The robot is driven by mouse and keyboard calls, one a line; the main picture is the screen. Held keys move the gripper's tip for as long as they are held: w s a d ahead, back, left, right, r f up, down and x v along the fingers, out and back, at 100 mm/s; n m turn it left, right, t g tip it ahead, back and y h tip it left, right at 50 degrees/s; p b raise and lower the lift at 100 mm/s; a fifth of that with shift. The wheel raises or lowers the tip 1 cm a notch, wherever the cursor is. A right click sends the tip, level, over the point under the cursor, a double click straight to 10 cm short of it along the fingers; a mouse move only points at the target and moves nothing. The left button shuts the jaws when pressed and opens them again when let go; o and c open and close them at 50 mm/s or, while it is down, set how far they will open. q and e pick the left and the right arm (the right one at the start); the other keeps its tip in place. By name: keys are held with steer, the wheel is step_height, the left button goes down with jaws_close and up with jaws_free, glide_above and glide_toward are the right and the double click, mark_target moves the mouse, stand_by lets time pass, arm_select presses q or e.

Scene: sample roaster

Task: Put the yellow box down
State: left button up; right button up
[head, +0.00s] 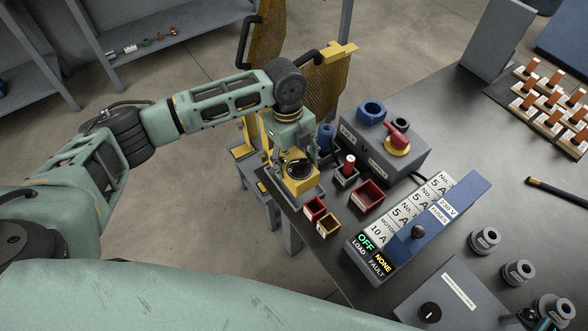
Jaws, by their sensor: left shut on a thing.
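The yellow box (303,186) is under my left gripper (298,172), which points down from the end of the green arm. The gripper is shut on the box, and its body hides part of the box's top and the fingertips. The box is at the far left corner of the dark table (480,130), left of the small bins. I cannot tell whether its underside touches the table or hangs just above it.
Close by stand a red bin (314,208), a yellow bin (328,225), a larger red bin (367,196) and a grey box with a red switch (397,139). A fuse panel (410,220) lies to the right. A yellow mesh guard (330,85) stands behind.

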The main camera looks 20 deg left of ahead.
mark_target(291, 156)
arm_select(q)
steer(key=shift+w+f, duration=0.15)
steer(key=shift+f, duration=0.2)
step_height(291, 156, down, 4)
steer(key=shift+r, duration=0.25)
arm_select(e)
steer(key=shift+w+a+r, duration=0.1)
steer(key=shift+w+a, duration=0.05)
steer(key=shift+a, duration=0.1)
steer(key=shift+d, duration=0.1)
arm_select(q)
steer(key=o, duration=1.8)
steer(key=shift+f, duration=0.1)
arm_select(e)
steer(key=shift+d, duration=0.15)
arm_select(q)
steer(key=r, duration=0.8)
steer(key=a+r, duration=0.1)
steer(key=r, duration=0.3)
steer(key=shift+w+r, duration=0.1)
steer(key=shift+w, duration=0.3)
arm_select(e)
steer(key=shift+a, duration=0.25)
